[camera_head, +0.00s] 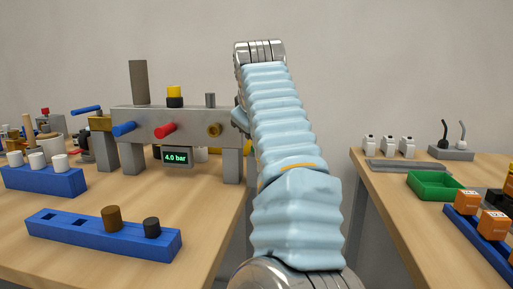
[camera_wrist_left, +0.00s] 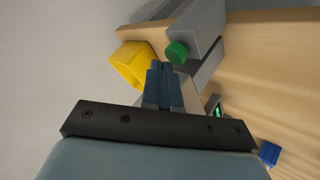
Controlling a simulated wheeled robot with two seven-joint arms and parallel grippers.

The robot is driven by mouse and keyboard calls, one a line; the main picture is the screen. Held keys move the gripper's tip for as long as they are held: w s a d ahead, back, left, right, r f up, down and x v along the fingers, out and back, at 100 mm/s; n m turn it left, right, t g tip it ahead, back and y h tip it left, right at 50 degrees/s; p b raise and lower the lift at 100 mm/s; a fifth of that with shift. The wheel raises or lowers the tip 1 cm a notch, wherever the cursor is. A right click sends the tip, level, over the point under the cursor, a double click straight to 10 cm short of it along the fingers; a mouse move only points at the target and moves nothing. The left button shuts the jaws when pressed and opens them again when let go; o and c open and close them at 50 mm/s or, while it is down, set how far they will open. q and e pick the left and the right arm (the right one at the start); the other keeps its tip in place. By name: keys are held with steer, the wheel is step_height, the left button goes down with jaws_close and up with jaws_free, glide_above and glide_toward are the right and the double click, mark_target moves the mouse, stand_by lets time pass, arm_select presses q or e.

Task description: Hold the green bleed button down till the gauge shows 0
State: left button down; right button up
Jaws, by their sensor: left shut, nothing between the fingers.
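The gauge (camera_head: 176,156) under the grey rig (camera_head: 190,115) reads 4.0 bar in green digits. It also shows in the left wrist view (camera_wrist_left: 216,111), where the digits are too small to read. The round green bleed button (camera_wrist_left: 177,53) sticks out of the grey rig in the left wrist view. My left gripper (camera_wrist_left: 161,66) is shut and empty, with its fingertips just short of the button or beside it; I cannot tell if they touch. In the head view a blue-sleeved arm hides the button and the gripper. My right gripper is not in view.
A yellow open box-like part (camera_wrist_left: 130,64) stands close to the fingers. The rig's front carries a blue knob (camera_head: 124,129), a red knob (camera_head: 166,130) and a brass fitting (camera_head: 214,130). A blue block (camera_head: 80,236) lies in front. A second table with a green tray (camera_head: 434,196) is at right.

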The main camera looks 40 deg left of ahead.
arm_select(q)
steer(key=shift+f+b, duration=0.55)
steer(key=shift+f, duration=0.05)
stand_by(0.5)
steer(key=shift+r, duration=0.1)
stand_by(2.6)
steer(key=shift+r+p, duration=0.95)
steer(key=shift+p, duration=0.05)
step_height(320, 180, up, 3)
steer(key=p, duration=0.2)
steer(key=shift+p, duration=0.4)
steer(key=shift+r, duration=1)
